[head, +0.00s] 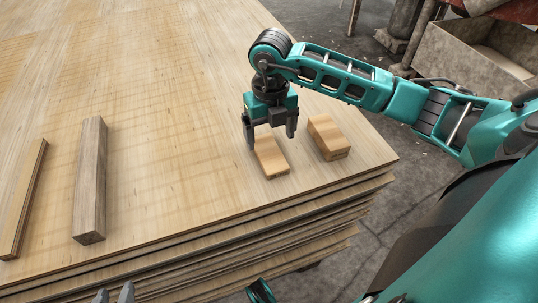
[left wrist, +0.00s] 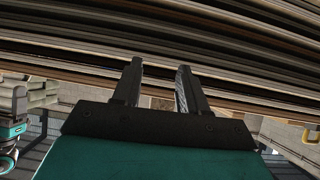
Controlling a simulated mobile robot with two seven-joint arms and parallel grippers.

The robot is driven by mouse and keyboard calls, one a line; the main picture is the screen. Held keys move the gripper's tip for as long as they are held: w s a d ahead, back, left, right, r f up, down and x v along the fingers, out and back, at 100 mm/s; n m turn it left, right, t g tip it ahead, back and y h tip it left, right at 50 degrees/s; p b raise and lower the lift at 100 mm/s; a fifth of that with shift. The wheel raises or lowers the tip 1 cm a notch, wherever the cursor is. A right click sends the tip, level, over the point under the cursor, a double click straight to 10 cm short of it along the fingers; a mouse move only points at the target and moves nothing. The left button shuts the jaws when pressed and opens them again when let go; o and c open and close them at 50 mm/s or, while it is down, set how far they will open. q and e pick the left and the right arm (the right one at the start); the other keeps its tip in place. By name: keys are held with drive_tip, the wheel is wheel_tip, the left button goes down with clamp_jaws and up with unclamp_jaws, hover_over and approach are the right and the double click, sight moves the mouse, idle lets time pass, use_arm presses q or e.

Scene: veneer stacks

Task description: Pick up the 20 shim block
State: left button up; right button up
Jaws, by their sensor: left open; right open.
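Two short pale wooden blocks lie near the stack's right corner: a flatter block (head: 272,160) and a taller block (head: 328,138) to its right. No number is readable on either, so I cannot tell which is the 20 shim block. My right gripper (head: 270,138) is open, pointing down at the far end of the flatter block. Its fingers appear on either side of that block, partly hiding its far end; contact is unclear. My left gripper (head: 114,294) is open and empty at the front edge, low in the head view; its fingers also show in the left wrist view (left wrist: 159,68).
A long grey-brown bar (head: 91,175) and a thinner pale strip (head: 24,195) lie at the left on the veneer stack (head: 170,110). Its layered side (left wrist: 230,50) fills the top of the left wrist view. A large bin (head: 470,62) stands on the floor at back right.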

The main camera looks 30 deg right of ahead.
sight(269, 152)
drive_tip(key=f, duration=0.1)
drive_tip(key=f+b, duration=0.1)
drive_tip(key=f, duration=0.2)
drive_tip(key=shift+s+a+f, duration=0.15)
drive_tip(key=shift+a+f, duration=0.15)
drive_tip(key=shift+f, duration=0.05)
drive_tip(key=shift+r, duration=0.1)
drive_tip(key=c, duration=1.2)
